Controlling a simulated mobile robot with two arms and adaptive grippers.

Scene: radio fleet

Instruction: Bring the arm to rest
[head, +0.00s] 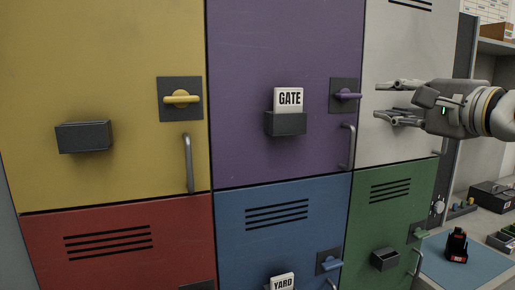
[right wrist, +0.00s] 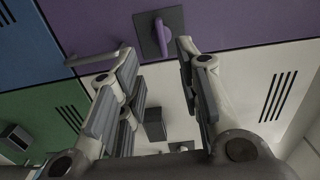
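My right gripper (head: 380,101) comes in from the right in the head view, in front of the white locker door (head: 400,40). Its fingers are apart with nothing between them, and they point left toward the purple door (head: 270,60). In the right wrist view the open gripper (right wrist: 157,54) faces the white and purple doors, with the purple latch (right wrist: 163,37) beyond the fingertips. I cannot tell its exact distance from the doors. My left gripper is in neither view.
A GATE card (head: 289,99) stands in the purple door's holder (head: 286,124); a YARD card (head: 282,282) shows on the blue door (head: 270,240). Yellow (head: 100,60), red (head: 110,265) and green doors (head: 385,225) adjoin. A black radio (head: 457,246) stands on a blue mat (head: 480,270) at right.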

